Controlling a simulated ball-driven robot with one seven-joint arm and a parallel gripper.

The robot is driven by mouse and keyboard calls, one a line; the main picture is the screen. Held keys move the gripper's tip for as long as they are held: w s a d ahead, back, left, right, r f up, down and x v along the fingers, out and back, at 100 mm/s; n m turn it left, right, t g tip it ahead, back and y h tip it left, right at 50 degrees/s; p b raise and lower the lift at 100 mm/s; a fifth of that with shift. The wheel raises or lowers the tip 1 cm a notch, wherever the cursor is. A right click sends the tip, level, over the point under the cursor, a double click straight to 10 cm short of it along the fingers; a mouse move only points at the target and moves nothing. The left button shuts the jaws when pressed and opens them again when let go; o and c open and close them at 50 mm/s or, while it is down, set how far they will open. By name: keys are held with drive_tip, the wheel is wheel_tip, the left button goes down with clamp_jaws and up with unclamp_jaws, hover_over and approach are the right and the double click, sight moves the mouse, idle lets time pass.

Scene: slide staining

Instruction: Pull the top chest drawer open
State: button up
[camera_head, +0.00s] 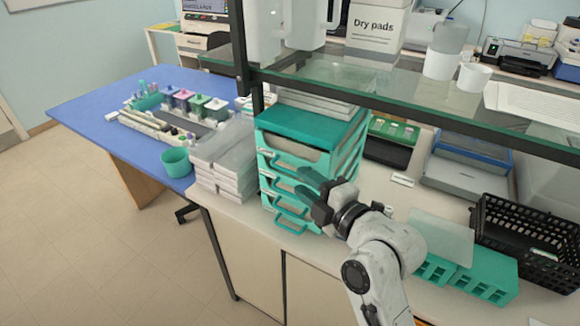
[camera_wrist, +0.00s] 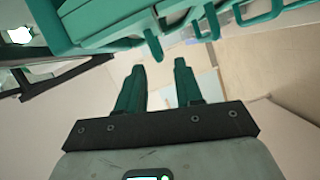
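The teal drawer chest (camera_head: 309,124) stands on the white bench under the glass shelf, with its drawer fronts and loop handles facing the near left. The top chest drawer (camera_head: 287,160) is just under the chest's upper opening; how far it is out cannot be told. My gripper (camera_head: 303,183) is in front of the chest's right side, by the upper handles, and partly hides the fronts. In the wrist view, my gripper's (camera_wrist: 159,73) two teal fingers are apart with nothing between them. Teal handles (camera_wrist: 203,22) of the chest lie just beyond the fingertips.
Grey stacked trays (camera_head: 222,158) stand close left of the chest. A green cup (camera_head: 176,162) is on the blue table. A glass shelf (camera_head: 400,88) runs above the bench. Teal racks (camera_head: 485,277) and a black basket (camera_head: 530,225) lie right. The floor before the bench is clear.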

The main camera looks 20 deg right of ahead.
sight(290, 173)
drive_tip(key=p+x, duration=0.1)
drive_tip(key=x, duration=0.5)
drive_tip(key=shift+s, duration=0.1)
clamp_jaws()
idle(0.5)
